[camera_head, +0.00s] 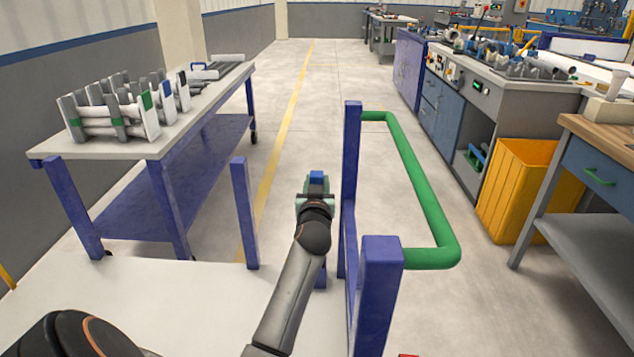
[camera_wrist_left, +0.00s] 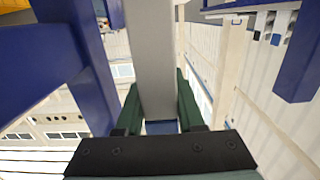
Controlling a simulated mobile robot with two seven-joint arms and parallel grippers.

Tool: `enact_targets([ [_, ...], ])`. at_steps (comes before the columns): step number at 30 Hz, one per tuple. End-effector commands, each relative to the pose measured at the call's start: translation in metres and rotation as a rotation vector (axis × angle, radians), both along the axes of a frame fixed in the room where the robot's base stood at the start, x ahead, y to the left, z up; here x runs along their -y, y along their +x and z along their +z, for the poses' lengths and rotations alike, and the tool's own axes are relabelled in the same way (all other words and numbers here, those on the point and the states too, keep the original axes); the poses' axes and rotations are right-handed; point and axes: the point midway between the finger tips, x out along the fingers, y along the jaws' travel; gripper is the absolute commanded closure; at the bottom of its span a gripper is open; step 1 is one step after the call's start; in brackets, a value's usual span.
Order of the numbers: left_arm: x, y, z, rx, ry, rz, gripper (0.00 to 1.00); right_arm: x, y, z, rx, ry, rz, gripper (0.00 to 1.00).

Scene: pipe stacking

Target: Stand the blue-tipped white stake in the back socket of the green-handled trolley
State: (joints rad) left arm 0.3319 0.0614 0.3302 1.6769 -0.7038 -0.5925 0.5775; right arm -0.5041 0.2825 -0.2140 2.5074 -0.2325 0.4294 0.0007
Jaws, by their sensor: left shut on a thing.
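My left gripper (camera_head: 315,190) is shut on the white stake, whose blue tip (camera_head: 317,176) shows at the top of the jaws. In the left wrist view the stake's pale shaft (camera_wrist_left: 150,60) runs between the green finger pads of the gripper (camera_wrist_left: 160,110), with the blue tip (camera_wrist_left: 162,127) close to the palm. In the head view my arm hides most of the shaft. The trolley has a green handle (camera_head: 418,180), blue posts and a white deck (camera_head: 180,300). The gripper is just left of the tall blue post (camera_head: 351,150). I cannot make out the back socket.
Another blue post (camera_head: 244,210) stands left of my gripper, and a near one (camera_head: 380,290) at right. A table (camera_head: 190,135) at left holds racked pipes with coloured ends (camera_head: 110,110). A yellow bin (camera_head: 515,185) and workbenches line the right. Open floor lies beyond the trolley.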

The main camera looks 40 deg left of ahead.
Motion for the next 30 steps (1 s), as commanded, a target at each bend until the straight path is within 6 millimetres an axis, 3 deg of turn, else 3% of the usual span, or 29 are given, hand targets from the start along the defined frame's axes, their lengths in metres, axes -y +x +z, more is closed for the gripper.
enact_targets([
  [13,-0.0001,0.0001,-0.0015,0.004,0.002,0.0,1.0,-0.0014,-0.003,0.0022,0.021,0.001,0.01,0.5],
  [14,0.0,0.0002,-0.0015,0.004,0.002,0.0,0.59,-0.0014,-0.003,0.0022,0.02,0.0,0.01,0.5],
  [15,-0.0001,0.0001,-0.0015,0.004,0.002,0.0,0.55,-0.0014,-0.0029,0.0021,0.02,0.0,0.01,0.5],
  [22,-0.0001,0.0001,-0.0024,0.002,0.001,0.0,0.29,-0.0014,-0.0028,0.0009,0.016,0.001,0.009,0.5],
  [30,-0.0001,-0.0002,-0.0045,-0.002,0.0,0.001,0.28,-0.0012,-0.0022,-0.0006,0.01,0.003,0.007,0.5],
])
